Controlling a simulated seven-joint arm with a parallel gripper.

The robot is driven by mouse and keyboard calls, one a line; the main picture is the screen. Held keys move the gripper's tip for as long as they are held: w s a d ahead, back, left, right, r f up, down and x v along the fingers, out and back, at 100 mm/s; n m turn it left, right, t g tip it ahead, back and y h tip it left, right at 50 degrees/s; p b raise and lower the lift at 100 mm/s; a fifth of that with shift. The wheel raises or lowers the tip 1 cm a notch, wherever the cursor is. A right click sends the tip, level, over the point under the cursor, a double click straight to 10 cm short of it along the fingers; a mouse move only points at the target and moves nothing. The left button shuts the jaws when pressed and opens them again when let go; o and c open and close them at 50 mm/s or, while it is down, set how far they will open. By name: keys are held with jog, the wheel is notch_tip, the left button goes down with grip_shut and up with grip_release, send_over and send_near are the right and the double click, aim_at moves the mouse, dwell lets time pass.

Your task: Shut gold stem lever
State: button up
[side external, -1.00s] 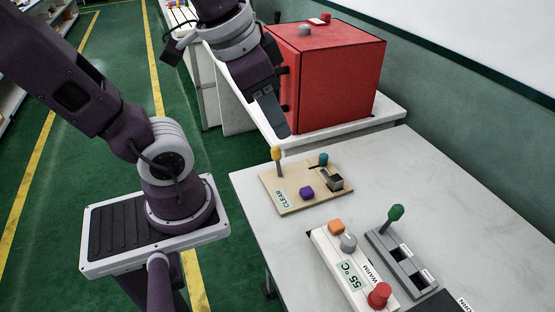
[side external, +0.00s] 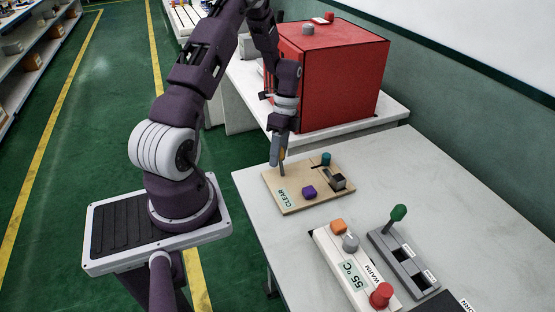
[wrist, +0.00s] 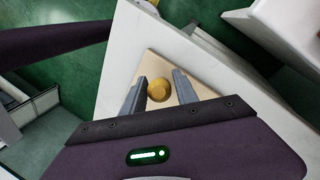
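The gold stem lever stands at the back-left of a tan board; its round gold knob (wrist: 158,90) shows in the wrist view. In the side view its thin stem (side external: 282,170) shows below my fingers, and the knob is mostly hidden. My gripper (side external: 278,156) points down over the lever. In the wrist view my gripper (wrist: 155,82) is open, with one finger on each side of the knob and gaps visible between. The tan board (side external: 308,203) carries a "CLEAR" label (side external: 283,197) beside the lever.
The board also holds a purple button (side external: 308,192), a teal knob (side external: 326,158) and a small metal piece (side external: 338,182). A red cabinet (side external: 335,80) stands close behind my gripper. A 55 °C panel (side external: 352,270) and a green-knobbed lever (side external: 397,213) sit nearer the front.

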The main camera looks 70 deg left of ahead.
jog(key=shift+x, duration=0.85)
grip_shut()
jog(key=shift+w+r, duration=0.1)
dwell(0.6)
